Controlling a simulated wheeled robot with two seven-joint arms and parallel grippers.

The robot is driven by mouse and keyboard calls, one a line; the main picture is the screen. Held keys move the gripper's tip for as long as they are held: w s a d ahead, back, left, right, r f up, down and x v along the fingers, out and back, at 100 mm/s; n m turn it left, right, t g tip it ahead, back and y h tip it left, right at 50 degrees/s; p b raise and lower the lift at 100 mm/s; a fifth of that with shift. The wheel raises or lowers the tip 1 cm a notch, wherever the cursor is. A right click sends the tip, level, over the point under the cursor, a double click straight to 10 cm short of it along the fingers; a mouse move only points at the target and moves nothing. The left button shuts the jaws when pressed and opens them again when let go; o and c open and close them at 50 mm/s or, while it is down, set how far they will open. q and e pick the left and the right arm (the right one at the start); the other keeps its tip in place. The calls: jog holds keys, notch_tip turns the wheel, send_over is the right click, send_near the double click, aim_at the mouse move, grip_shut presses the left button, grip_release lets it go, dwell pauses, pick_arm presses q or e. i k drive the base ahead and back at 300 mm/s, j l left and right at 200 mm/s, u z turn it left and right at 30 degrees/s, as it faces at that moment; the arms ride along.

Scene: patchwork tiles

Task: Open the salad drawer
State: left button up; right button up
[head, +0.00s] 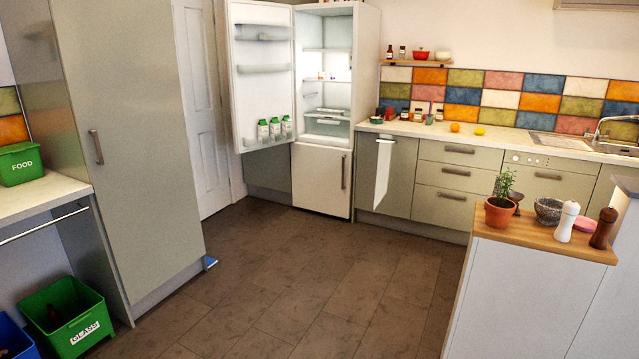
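A white fridge-freezer (370,62) stands against the back wall. Its upper door (262,30) hangs open to the left, with shelves and several green-labelled bottles on its inner side. The salad drawer (323,127) is a clear bin at the bottom of the fridge compartment and looks shut. A small item lies just above it. The freezer door (321,180) below is shut. Neither of my grippers is in the head view.
The tiled floor (270,260) is clear up to the fridge. An island (530,285) with a potted plant (502,205) stands at right. A tall cupboard (130,130) and a green crate (68,318) are at left.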

aim_at(321, 121)
jog(key=i, duration=5.55)
jog(key=i+u, duration=0.1)
jog(key=i, duration=0.8)
jog(key=i+l+u, duration=0.1)
jog(key=i, duration=0.85)
jog(key=l, duration=0.1)
